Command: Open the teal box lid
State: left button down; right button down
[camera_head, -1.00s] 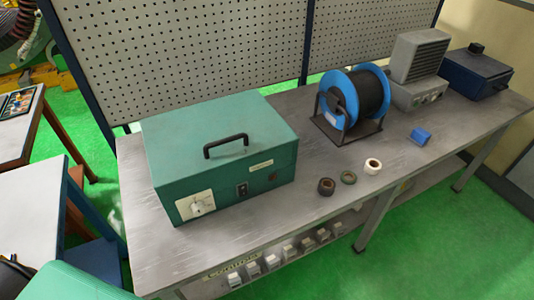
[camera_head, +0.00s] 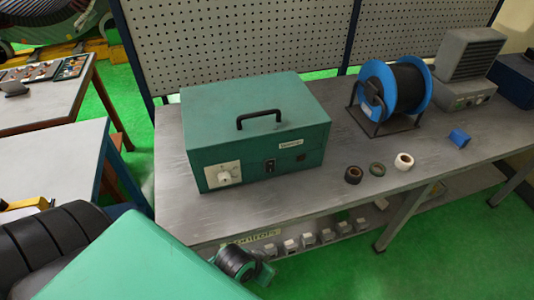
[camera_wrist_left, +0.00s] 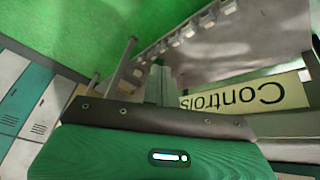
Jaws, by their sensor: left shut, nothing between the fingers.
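The teal box (camera_head: 258,143) stands on the grey workbench in the head view, with its lid (camera_head: 225,105) closed. In the left wrist view my left gripper (camera_wrist_left: 160,88) is shut and empty. The box does not show in that view. My right gripper is not in view.
A blue cable reel (camera_head: 391,92) stands right of the box, with several tape rolls (camera_head: 377,169) and a small blue block (camera_head: 459,138) nearby. A "Controls" label (camera_wrist_left: 250,97) is on the bench front. A perforated panel (camera_head: 235,40) stands behind.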

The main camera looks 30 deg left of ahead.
aim_at(266, 131)
pick_arm(q)
jog(key=w+d+r+n+t+h, duration=0.2)
jog(key=w+r+n+t, duration=0.25)
jog(key=r, duration=0.45)
jog(key=w+d+r+n+t+h, duration=0.25)
jog(key=w+r+t, duration=0.2)
jog(key=r, duration=0.55)
jog(key=w+d+r+n+t+h, duration=0.1)
jog(key=w+d+r+n+t, duration=0.3)
jog(key=r, duration=0.5)
jog(key=w+a+r+n+t+y, duration=0.55)
jog(key=a+n+y, duration=0.45)
jog(key=n, duration=0.6)
jog(key=w+a+f+n+g+y+p, duration=0.1)
jog(key=w+a+f+n+g+y, duration=0.1)
jog(key=n, duration=0.4)
jog(key=w+a+f+n+g+y+p, duration=0.1)
jog(key=w+a+f+n+g+y, duration=0.1)
jog(key=a+n+g+y, duration=0.3)
jog(key=w+a+f+n+g+y+p, duration=0.2)
jog(key=a+n+g+y, duration=0.2)
jog(key=a+n, duration=0.3)
jog(key=shift+w+n+y, duration=0.2)
jog(key=shift+n+y, duration=0.05)
jog(key=shift+n, duration=0.65)
jog(key=shift+w+a+f, duration=0.15)
jog(key=shift+w+a, duration=0.15)
jog(key=shift+a, duration=0.05)
